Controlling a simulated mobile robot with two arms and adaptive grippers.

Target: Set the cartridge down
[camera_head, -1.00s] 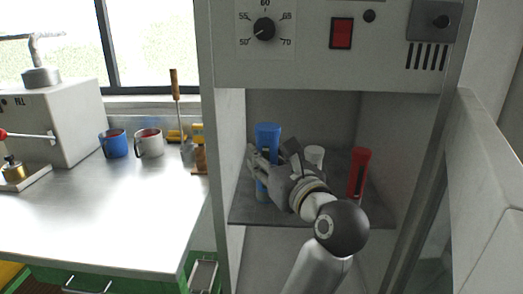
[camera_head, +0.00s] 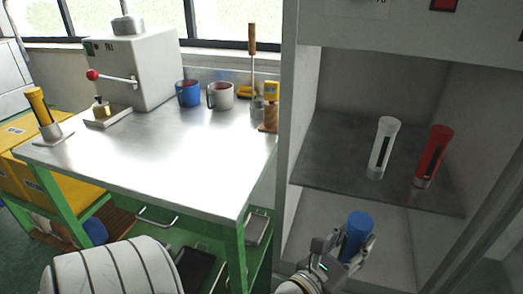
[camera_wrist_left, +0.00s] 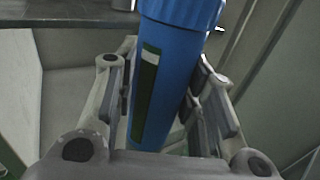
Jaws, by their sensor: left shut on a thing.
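My left gripper (camera_head: 345,252) is shut on the blue cartridge (camera_head: 357,229). It holds the cartridge upright or slightly tilted, in front of the cabinet shelf and lower than it in the picture. In the left wrist view the blue cartridge (camera_wrist_left: 172,75) stands between the two fingers, with a dark window strip facing the camera. My right gripper is not in view.
A white cartridge (camera_head: 383,148) and a red cartridge (camera_head: 433,156) stand on the cabinet shelf (camera_head: 335,160), whose left part is bare. The metal-topped bench (camera_head: 170,160) has wide clear room. A blue mug (camera_head: 188,93), a grey mug (camera_head: 220,96) and a machine (camera_head: 135,70) stand at its back.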

